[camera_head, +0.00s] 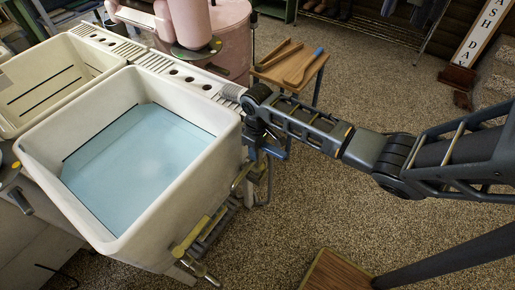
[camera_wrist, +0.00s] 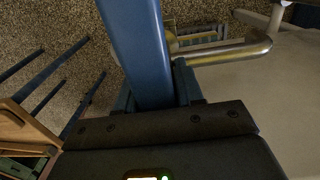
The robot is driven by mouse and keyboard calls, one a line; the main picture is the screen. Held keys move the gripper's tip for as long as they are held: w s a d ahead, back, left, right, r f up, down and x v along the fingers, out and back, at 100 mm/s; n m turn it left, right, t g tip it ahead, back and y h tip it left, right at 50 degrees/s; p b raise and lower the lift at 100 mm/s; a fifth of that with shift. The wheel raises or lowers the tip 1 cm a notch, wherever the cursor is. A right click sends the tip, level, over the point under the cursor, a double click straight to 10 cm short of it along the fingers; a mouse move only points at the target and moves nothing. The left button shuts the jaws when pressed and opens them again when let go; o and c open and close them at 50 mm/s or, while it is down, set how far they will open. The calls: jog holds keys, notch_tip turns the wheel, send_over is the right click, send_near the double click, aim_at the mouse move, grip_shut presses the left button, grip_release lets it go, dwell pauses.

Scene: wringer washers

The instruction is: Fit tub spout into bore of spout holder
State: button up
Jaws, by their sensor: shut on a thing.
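My gripper (camera_head: 266,148) is beside the right rim of the white water-filled tub (camera_head: 219,118), partly hidden by my arm in the head view. In the wrist view my gripper (camera_wrist: 155,95) is shut on a long blue bar (camera_wrist: 138,45) that runs away from the fingers. I cannot tell whether the bar is part of the tub spout. A bent brass pipe (camera_wrist: 228,54) shows right of the bar. Brass fittings (camera_head: 200,232) sit along the tub's right outer wall in the head view. The spout holder's bore cannot be made out.
A second white tub (camera_head: 40,62) stands at the left. A pink washer (camera_head: 228,30) is behind. A small wooden table (camera_head: 312,72) with wooden tongs and a blue-tipped tool stands beyond my arm. Speckled floor (camera_head: 330,200) is open at the right; a wooden top (camera_head: 338,272) is in front.

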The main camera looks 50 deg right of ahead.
jog(key=shift+f, duration=1.65)
dwell(1.6)
jog(key=shift+s+f, duration=0.1)
jog(key=shift+f, duration=0.25)
dwell(0.9)
jog(key=o, duration=1.2)
jog(key=shift+a+f, duration=0.1)
jog(key=shift+a, duration=0.05)
jog(key=o, duration=0.4)
jog(key=shift+a, duration=0.1)
jog(key=shift+r+p, duration=1.2)
jog(key=shift+r, duration=0.25)
jog(key=shift+d+r, duration=0.15)
jog(key=shift+r, duration=1)
jog(key=shift+d+r, duration=0.1)
jog(key=shift+r, duration=1)
